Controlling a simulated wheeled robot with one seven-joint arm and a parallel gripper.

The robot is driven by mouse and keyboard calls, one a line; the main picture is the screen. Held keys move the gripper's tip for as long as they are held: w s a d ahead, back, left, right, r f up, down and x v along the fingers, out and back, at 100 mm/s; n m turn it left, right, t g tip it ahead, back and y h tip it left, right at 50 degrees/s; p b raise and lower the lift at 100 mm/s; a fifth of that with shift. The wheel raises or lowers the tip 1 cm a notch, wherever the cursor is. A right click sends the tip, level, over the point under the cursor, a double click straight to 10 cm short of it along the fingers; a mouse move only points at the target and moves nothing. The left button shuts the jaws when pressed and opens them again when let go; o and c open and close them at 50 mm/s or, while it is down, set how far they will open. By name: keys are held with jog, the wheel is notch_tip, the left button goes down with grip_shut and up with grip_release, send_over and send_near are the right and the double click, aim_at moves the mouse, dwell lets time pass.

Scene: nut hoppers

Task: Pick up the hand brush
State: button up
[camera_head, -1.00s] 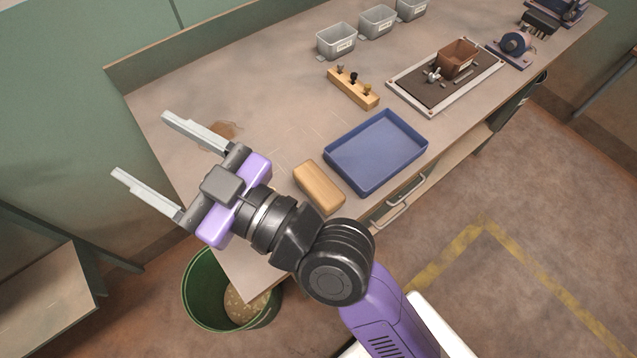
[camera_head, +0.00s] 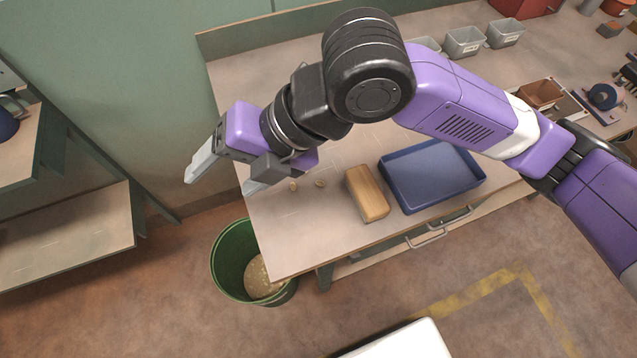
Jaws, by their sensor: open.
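A tan, rounded wooden block (camera_head: 367,194) lies on the workbench near its front edge, just left of the blue tray. It may be the hand brush; no bristles or handle can be made out. My gripper (camera_head: 218,186) is open and empty, with its two grey fingers apart, at the left end of the bench. It is to the left of the block and clear of it, with the fingers pointing down and left.
A blue tray (camera_head: 432,177) stands right of the block, almost against it. Two small tan bits (camera_head: 320,183) lie left of the block. A green bin (camera_head: 235,262) stands on the floor below the bench's left end. Grey hoppers (camera_head: 464,42) line the back.

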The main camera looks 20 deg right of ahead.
jog(key=d+f+n+g+h, duration=0.15)
jog(key=d+f+h, duration=0.3)
jog(key=d, duration=0.55)
jog(key=n+h, duration=0.1)
jog(key=h, duration=0.3)
send_over(368, 189)
jog(key=shift+a+f+g+y, duration=0.15)
jog(key=shift+f+g, duration=0.1)
jog(key=shift+f, duration=0.25)
jog(key=shift+a+f+g+y, duration=0.1)
jog(key=shift+f+g, duration=0.1)
jog(key=shift+f, duration=0.3)
jog(key=shift+d+f, duration=0.25)
jog(key=shift+d, duration=0.05)
notch_tip(368, 189, down, 7)
jog(key=shift+f+p, duration=0.15)
jog(key=shift+p, duration=0.55)
grip_shut()
